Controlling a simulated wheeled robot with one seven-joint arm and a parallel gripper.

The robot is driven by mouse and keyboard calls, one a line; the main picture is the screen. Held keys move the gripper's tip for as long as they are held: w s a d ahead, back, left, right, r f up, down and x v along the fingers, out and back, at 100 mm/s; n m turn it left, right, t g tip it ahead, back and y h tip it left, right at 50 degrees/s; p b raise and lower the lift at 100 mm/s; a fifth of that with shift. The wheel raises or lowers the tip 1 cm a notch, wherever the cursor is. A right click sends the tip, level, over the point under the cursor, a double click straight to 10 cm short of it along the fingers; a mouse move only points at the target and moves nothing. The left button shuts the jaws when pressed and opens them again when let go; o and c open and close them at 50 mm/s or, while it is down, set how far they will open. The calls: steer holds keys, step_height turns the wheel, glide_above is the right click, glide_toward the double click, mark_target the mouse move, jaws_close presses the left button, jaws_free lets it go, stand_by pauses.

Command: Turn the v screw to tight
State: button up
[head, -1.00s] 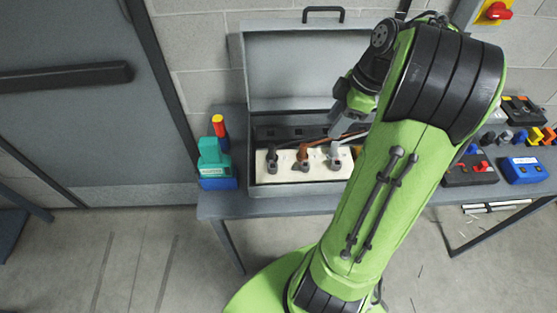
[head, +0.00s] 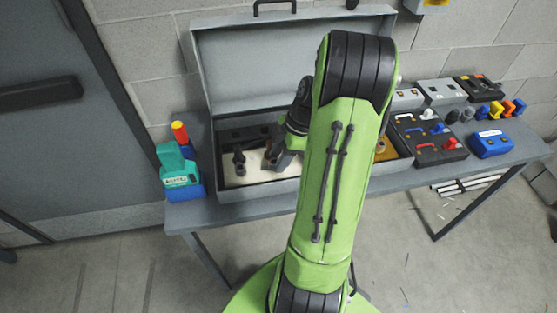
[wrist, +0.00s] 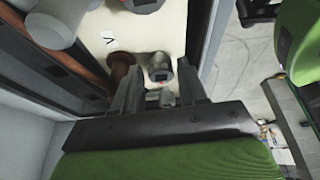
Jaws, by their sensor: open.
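The v screw (wrist: 160,68) is a grey post with a dark top, on a cream panel (wrist: 108,14) in the wrist view. The letter V (wrist: 108,40) is printed near it, and a brown cable end (wrist: 122,65) is beside it. My gripper (wrist: 160,92) is open, its two grey fingers on either side of the screw's line in the picture. I cannot tell whether they touch it. In the head view my arm covers most of the gripper and the panel's right part. The screw's turn position is not readable.
The panel sits in an open grey case (head: 262,193) with its lid (head: 260,65) raised. A dark terminal (head: 239,162) stands left of my gripper. A teal and blue item (head: 178,172) is left of the case; red-handled parts (head: 430,140) and a blue box (head: 490,144) are right.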

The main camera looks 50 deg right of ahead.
steer(key=shift+a+f, duration=0.1)
steer(key=shift+f, duration=0.15)
steer(key=shift+c, duration=0.3)
steer(key=c, duration=0.7)
